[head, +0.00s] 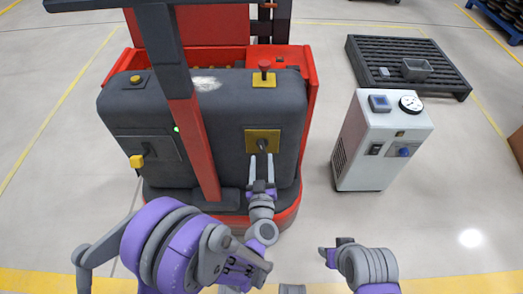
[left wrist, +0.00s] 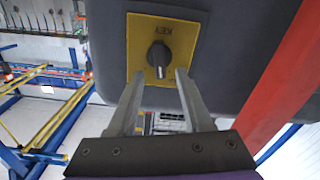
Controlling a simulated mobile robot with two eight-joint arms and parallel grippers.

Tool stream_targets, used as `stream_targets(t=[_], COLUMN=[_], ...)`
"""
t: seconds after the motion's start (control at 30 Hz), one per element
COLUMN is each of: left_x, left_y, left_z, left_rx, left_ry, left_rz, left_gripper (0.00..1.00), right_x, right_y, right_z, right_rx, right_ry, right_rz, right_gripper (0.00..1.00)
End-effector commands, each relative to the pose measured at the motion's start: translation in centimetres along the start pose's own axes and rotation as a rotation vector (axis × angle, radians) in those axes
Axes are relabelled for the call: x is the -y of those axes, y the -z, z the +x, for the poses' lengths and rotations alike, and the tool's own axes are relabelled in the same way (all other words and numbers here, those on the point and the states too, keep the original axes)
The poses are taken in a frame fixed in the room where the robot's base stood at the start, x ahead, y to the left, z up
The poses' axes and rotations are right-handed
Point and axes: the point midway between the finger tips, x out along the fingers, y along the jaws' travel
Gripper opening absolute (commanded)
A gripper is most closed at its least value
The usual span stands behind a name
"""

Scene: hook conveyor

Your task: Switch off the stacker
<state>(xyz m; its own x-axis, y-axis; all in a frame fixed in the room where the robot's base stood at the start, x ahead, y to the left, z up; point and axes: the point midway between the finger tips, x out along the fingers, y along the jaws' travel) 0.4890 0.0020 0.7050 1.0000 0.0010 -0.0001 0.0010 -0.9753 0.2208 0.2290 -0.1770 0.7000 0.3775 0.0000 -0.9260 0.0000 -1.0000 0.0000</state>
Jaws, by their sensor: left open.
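The stacker (head: 222,95) is a red and dark grey machine in the head view's upper left. A dark rotary knob (head: 262,145) sits on a yellow plate (head: 250,135) on its grey front. In the left wrist view, the knob (left wrist: 159,55) stands on the yellow plate (left wrist: 139,35), marked with upside-down lettering. My left gripper (head: 262,160) is open, with its fingers (left wrist: 160,76) pointing at the knob. The tips are just below the knob, to either side; I see no clear contact. My right gripper (head: 330,256) is low in the head view, its jaw unclear.
A red mushroom button (head: 264,66) on a yellow base tops the stacker. A small green light (head: 176,128) shows on its front. A white gauge unit (head: 380,140) stands to the right, before a dark slatted pallet (head: 405,65). Floor between stacker and unit is clear.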

Motion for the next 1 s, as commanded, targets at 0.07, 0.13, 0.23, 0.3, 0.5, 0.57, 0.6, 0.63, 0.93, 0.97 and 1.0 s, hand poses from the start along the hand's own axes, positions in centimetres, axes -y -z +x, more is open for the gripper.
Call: stream_targets(t=[0.07, 0.13, 0.23, 0.3, 0.5, 0.57, 0.6, 0.63, 0.93, 0.97, 1.0], left_x=[0.1, 0.1, 0.1, 0.0, 0.0, 0.0, 0.0, 0.0, 0.0, 0.0, 0.0], left_y=[0.0, 0.0, 0.0, 0.0, 0.0, 0.0, 0.0, 0.0, 0.0, 0.0, 0.0], left_z=[1.6, 2.6, 3.7, 4.2, 4.7, 4.7, 4.7, 4.7, 4.6, 4.6, 4.6], left_rx=[-0.001, -0.001, 0.0, 0.0, 0.0, 0.0, 0.0, 0.0, 0.0, 0.0, 0.0], left_ry=[0.002, 0.001, 0.0, 0.0, -0.001, -0.001, -0.001, -0.001, -0.001, -0.001, -0.001], left_rz=[0.001, 0.001, 0.001, 0.001, 0.0, 0.0, 0.0, 0.0, 0.0, 0.0, 0.0], left_gripper=[0.5, 0.5, 0.5, 0.5, 0.5, 0.5, 0.5, 0.5, 0.0, 0.0, 0.0], right_x=[0.0, 0.0, 0.0, 0.0, 0.0, 0.0, 0.0, 0.0, 0.0, 0.0, 0.0], right_y=[0.0, 0.0, 0.0, 0.0, 0.0, 0.0, 0.0, 0.0, 0.0, 0.0, 0.0], right_z=[0.1, 0.1, 0.1, 0.1, 0.1, 0.1, 0.1, 0.1, 0.1, 0.1, 0.1], right_rx=[0.0, 0.0, 0.0, 0.0, 0.0, 0.0, 0.0, 0.0, 0.0, 0.0, 0.0], right_ry=[0.0, 0.0, 0.0, 0.0, 0.0, 0.0, 0.0, 0.0, 0.0, 0.0, 0.0], right_rz=[0.0, 0.0, 0.0, 0.0, 0.0, 0.0, 0.0, 0.0, 0.0, 0.0, 0.0], right_gripper=[0.5, 0.5, 0.5, 0.5, 0.5, 0.5, 0.5, 0.5, 0.5, 0.5, 0.5])
